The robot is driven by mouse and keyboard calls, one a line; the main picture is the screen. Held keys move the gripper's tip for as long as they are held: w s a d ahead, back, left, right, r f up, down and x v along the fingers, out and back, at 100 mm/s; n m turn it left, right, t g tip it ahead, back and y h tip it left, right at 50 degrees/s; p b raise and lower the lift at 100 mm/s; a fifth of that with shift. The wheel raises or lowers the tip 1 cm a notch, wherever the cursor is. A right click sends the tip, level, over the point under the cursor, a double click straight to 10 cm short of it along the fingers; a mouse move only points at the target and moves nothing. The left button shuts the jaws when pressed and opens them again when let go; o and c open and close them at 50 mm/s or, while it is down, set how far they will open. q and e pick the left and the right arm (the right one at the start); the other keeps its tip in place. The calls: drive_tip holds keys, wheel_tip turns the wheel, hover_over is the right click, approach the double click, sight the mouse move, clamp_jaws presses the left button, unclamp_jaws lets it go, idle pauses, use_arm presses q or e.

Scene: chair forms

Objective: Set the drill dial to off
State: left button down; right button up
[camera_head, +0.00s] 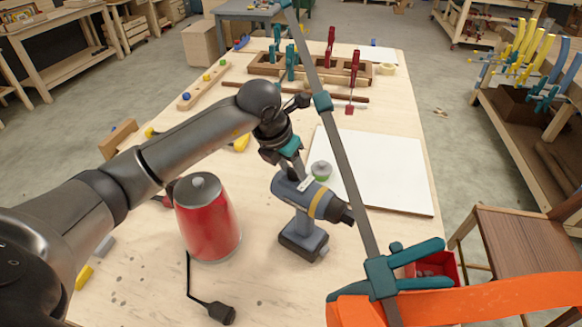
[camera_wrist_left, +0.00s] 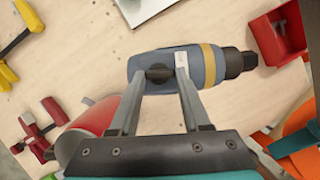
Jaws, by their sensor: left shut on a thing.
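The drill (camera_head: 322,203) stands upright on its battery base on the workbench, its dark chuck pointing right and down. It has a blue-grey body with a yellow band. In the left wrist view the drill (camera_wrist_left: 205,68) lies across the top middle. A small black dial (camera_wrist_left: 158,74) sits on its rear top. My left gripper (camera_head: 298,176) reaches down to the top of the drill. Its fingers (camera_wrist_left: 161,66) are shut on the dial, one on each side. The dial's setting marks are too small to read. My right gripper is not in view.
A red canister (camera_head: 207,220) stands left of the drill, with a black cable plug (camera_head: 218,310) in front. A long clamp bar (camera_head: 345,160) crosses the view right of the drill. A white board (camera_head: 385,170) lies behind it. A red bin (camera_head: 435,268) sits at the right.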

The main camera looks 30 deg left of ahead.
use_arm(q)
drive_tip(key=shift+n, duration=0.3)
drive_tip(key=shift+c, duration=1.8)
unclamp_jaws()
drive_tip(key=d+b+v, duration=0.1)
drive_tip(key=v, duration=1.4)
drive_tip(key=shift+a+r+b, duration=0.2)
drive_tip(key=shift+a+b, duration=0.1)
drive_tip(key=shift+a, duration=0.05)
drive_tip(key=shift+f, duration=0.1)
